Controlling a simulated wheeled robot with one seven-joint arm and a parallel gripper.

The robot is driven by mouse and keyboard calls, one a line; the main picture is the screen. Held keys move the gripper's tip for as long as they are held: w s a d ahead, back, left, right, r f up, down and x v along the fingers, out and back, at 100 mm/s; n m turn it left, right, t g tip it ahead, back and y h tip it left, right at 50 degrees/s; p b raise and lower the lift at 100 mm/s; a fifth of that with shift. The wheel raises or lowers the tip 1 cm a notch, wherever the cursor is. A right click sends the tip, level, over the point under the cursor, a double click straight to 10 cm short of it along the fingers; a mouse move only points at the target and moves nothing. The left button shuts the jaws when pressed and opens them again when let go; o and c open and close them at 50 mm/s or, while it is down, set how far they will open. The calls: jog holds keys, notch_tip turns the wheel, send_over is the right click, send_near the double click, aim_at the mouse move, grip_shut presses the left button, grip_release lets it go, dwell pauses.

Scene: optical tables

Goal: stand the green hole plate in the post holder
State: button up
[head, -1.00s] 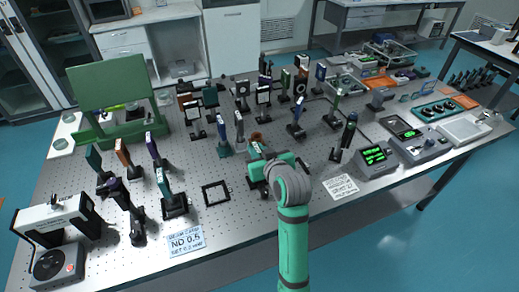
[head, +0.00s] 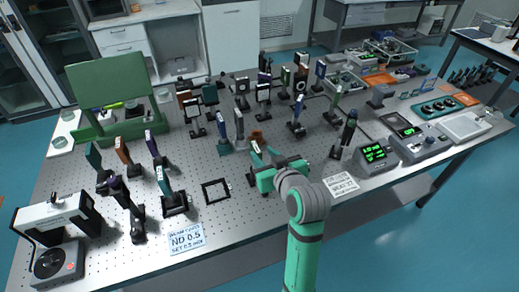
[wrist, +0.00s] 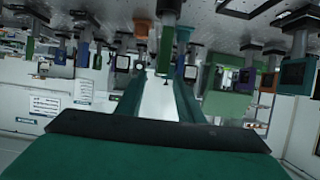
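My gripper (head: 257,166) is low over the middle of the table, pointing left. No hole can be made out, so I cannot tell which is the hole plate.
A flat black frame (head: 215,191) and an ND 0.5 card (head: 187,239) lie in front. A large green stand (head: 108,88) is at back left; lit meters (head: 374,153) are right.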

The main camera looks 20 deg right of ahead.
jog(key=v, duration=0.5)
jog(key=shift+s+a, duration=0.1)
jog(key=shift+s, duration=0.05)
